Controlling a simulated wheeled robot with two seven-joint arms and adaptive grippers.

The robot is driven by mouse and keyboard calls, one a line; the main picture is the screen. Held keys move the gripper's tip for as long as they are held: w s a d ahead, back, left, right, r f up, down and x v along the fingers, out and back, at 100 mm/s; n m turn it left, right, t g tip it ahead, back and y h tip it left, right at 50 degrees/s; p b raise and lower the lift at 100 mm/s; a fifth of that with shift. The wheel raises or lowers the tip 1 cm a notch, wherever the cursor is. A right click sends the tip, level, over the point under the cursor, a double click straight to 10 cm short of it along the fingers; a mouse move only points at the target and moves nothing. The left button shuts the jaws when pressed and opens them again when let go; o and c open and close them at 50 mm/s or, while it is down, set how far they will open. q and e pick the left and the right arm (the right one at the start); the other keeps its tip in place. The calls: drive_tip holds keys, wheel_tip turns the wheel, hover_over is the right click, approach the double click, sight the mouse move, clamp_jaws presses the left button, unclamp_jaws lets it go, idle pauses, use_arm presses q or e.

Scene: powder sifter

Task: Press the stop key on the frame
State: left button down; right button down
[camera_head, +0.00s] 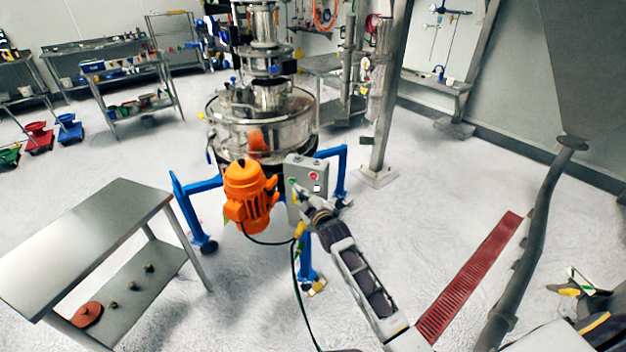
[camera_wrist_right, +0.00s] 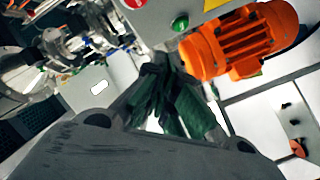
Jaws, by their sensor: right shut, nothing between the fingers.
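The stop key, a red round button (camera_head: 313,176), sits on the grey control box (camera_head: 305,165) on the blue-legged sifter frame (camera_head: 203,186). The red button also shows at the top edge of the right wrist view (camera_wrist_right: 135,3). A green button (camera_wrist_right: 180,22) sits beside it on the box. My right gripper (camera_head: 303,195) comes up from the lower right, in front of the box's lower left part. In the right wrist view its dark fingers (camera_wrist_right: 165,98) are shut and empty, below the buttons. I cannot tell whether they touch the box.
An orange motor (camera_head: 248,190) hangs just left of the box, close to my right gripper. Cables hang below it. A steel table (camera_head: 85,240) stands at the left. A steel post (camera_head: 383,110) stands behind the box at the right. Floor at the right holds a red grate (camera_head: 470,275).

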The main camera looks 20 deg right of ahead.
drive_tip(key=shift+w+d+b, duration=0.6)
drive_tip(key=shift+w+d, duration=0.35)
drive_tip(key=shift+w, duration=0.3)
drive_tip(key=shift+w+d+b, duration=0.6)
drive_tip(key=shift+w+d, duration=0.35)
drive_tip(key=shift+w, duration=0.3)
drive_tip(key=shift+w+d, duration=0.55)
drive_tip(key=shift+w, duration=0.1)
idle(1.3)
drive_tip(key=shift+s+a, duration=0.15)
drive_tip(key=shift+s, duration=0.05)
drive_tip(key=shift+s+a+p, duration=0.35)
drive_tip(key=shift+s+p, duration=0.1)
drive_tip(key=shift+p, duration=0.1)
drive_tip(key=shift+s+a, duration=0.1)
idle(0.5)
drive_tip(key=s+a+p, duration=0.1)
drive_tip(key=s, duration=0.1)
drive_tip(key=s+a+p, duration=0.1)
drive_tip(key=a, duration=0.1)
drive_tip(key=shift+s+p, duration=0.4)
